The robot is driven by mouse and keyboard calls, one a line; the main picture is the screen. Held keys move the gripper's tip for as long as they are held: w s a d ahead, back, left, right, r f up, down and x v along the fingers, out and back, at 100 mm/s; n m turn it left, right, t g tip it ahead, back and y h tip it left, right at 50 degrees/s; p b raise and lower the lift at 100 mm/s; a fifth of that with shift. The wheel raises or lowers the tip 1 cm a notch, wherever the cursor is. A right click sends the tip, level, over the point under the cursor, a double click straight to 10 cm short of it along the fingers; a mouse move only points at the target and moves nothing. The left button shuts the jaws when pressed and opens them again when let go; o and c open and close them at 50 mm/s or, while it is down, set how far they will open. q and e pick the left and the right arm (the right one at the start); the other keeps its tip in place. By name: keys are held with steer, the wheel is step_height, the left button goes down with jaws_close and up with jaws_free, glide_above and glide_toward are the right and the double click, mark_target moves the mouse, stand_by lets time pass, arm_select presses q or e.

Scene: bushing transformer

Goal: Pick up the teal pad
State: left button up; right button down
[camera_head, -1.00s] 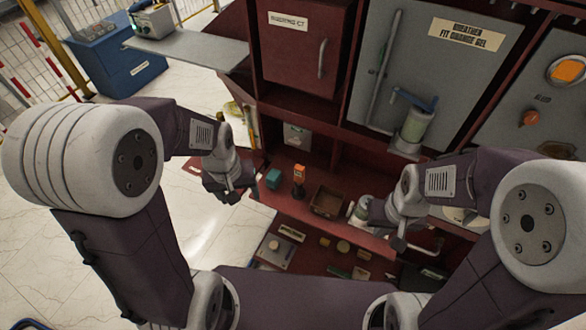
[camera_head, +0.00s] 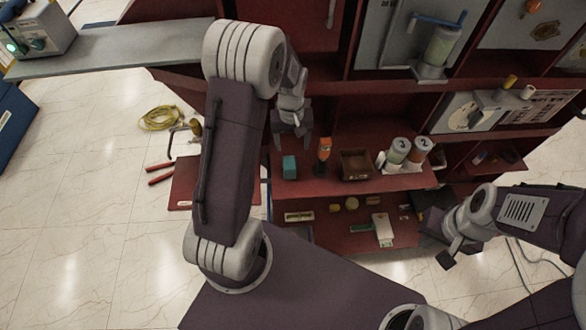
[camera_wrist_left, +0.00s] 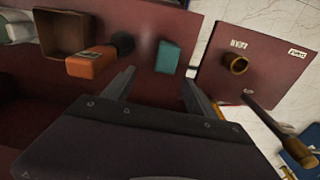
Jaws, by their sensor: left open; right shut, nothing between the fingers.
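The teal pad (camera_head: 290,167) is a small block standing on the dark red shelf, left of an orange-and-black tool. In the left wrist view the teal pad (camera_wrist_left: 168,57) lies ahead of my open fingers, roughly between their lines, and apart from them. My left gripper (camera_head: 291,142) is open and empty, above and behind the pad in the head view; its two fingers (camera_wrist_left: 155,85) also show in the left wrist view. My right gripper (camera_head: 446,258) is shut and empty, off to the right of the lower shelf, far from the pad.
The orange tool (camera_head: 324,150) stands close right of the pad, then an open brown box (camera_head: 355,165) and two labelled cylinders (camera_head: 398,150). A lower shelf holds small parts. A red panel (camera_head: 183,186) lies left on the floor. The cabinet (camera_head: 390,100) rises behind.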

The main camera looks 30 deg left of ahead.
mark_target(289, 162)
arm_select(q)
steer(key=f, duration=0.2)
steer(key=shift+s+a+f+b, duration=0.25)
steer(key=shift+s+f+b, duration=0.15)
steer(key=shift+d+f, duration=0.15)
steer(key=shift+f, duration=0.15)
steer(key=f, duration=0.3)
steer(key=shift+s+a+f, duration=0.1)
steer(key=shift+a+f, duration=0.1)
steer(key=shift+d+f, duration=0.1)
steer(key=shift+f, duration=0.25)
steer(key=f, duration=0.4)
steer(key=shift+s+f+b, duration=0.1)
steer(key=shift+s+b, duration=0.1)
steer(key=shift+b, duration=0.15)
steer(key=shift+w+f, duration=0.1)
steer(key=shift+f, duration=0.25)
jaws_close()
step_height(289, 162, up, 10)
steer(key=shift+r+p, duration=0.1)
steer(key=shift+p, duration=0.35)
arm_select(e)
steer(key=shift+w+d+f, duration=0.1)
steer(key=shift+d+f, duration=0.15)
steer(key=shift+f, duration=0.5)
